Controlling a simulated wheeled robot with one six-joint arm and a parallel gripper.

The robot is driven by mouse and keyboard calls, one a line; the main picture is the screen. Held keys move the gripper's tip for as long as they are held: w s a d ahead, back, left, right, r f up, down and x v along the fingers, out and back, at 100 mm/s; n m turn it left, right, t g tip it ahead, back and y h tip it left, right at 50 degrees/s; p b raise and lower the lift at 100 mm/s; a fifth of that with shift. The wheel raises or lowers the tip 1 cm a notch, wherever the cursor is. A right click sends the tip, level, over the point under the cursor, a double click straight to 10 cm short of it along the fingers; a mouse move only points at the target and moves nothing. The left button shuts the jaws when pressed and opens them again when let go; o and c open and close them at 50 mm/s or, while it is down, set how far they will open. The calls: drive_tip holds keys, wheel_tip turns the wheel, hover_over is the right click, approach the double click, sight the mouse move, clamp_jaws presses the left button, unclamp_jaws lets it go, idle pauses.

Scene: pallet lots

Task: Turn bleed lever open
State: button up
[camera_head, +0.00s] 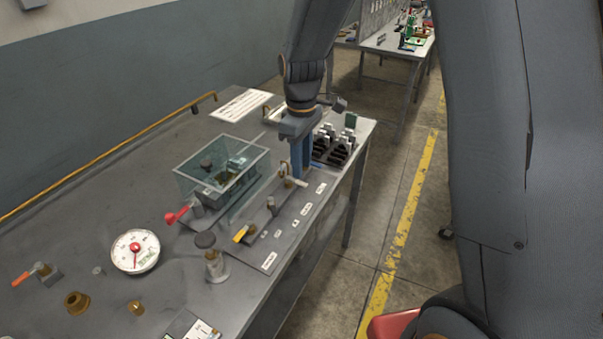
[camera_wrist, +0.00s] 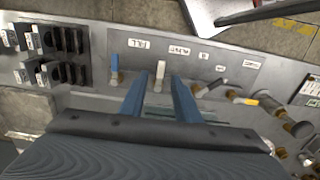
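A row of small levers stands on a grey panel (camera_head: 285,232) along the bench's front edge. My gripper (camera_head: 301,165) points down over the far end of this row. In the wrist view, its two blue fingers (camera_wrist: 158,88) are apart, with a white-handled lever (camera_wrist: 160,74) between their tips; I see no clear contact. The white lever also shows in the head view (camera_head: 292,182). A blue lever (camera_wrist: 115,64) is to its left, a grey lever (camera_wrist: 208,88) and a yellow lever (camera_wrist: 240,98) to its right. The labels are too blurred to tell surely which reads bleed.
Black switch blocks (camera_head: 334,147) stand beyond my gripper. A clear-walled box (camera_head: 222,170) stands left of the levers. A red-handled valve (camera_head: 177,215), a round gauge (camera_head: 135,251) and a dark-topped knob (camera_head: 206,241) are nearer.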

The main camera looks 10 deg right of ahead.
sight(302, 182)
drive_tip(key=shift+r+b, duration=0.3)
drive_tip(key=shift+r, duration=1.45)
drive_tip(key=s+d+f+m, duration=0.1)
drive_tip(key=s+d+m, duration=0.3)
drive_tip(key=s, duration=0.4)
drive_tip(key=s+d+f+m+t+b, duration=0.1)
drive_tip(key=s+d+m, duration=0.4)
drive_tip(key=s, duration=0.3)
drive_tip(key=shift+s+d+m, duration=0.2)
drive_tip(key=shift+s+m, duration=0.05)
drive_tip(key=shift+m, duration=0.55)
